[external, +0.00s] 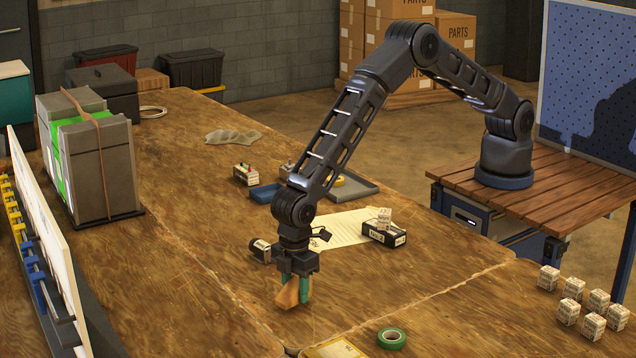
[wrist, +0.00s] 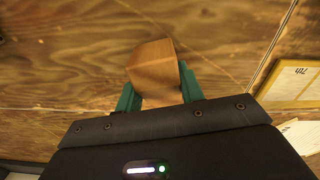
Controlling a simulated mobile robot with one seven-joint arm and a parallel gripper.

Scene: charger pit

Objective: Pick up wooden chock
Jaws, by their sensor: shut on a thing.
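The wooden chock (external: 287,293) is a small brown wedge-like block near the front middle of the wooden table. My gripper (external: 294,290) points down over the table and is shut on the chock, with its green fingers on either side of it. In the wrist view the chock (wrist: 154,70) sits between the two green fingertips (wrist: 158,92), tilted, with its lower part hidden by the gripper body. I cannot tell whether the chock touches the table or is just above it.
A green tape roll (external: 391,338) and a yellowish framed card (external: 335,349) lie at the front. A black cylinder (external: 260,250) and a black box (external: 384,234) are behind my gripper. Several small printed blocks (external: 570,311) stand at the right.

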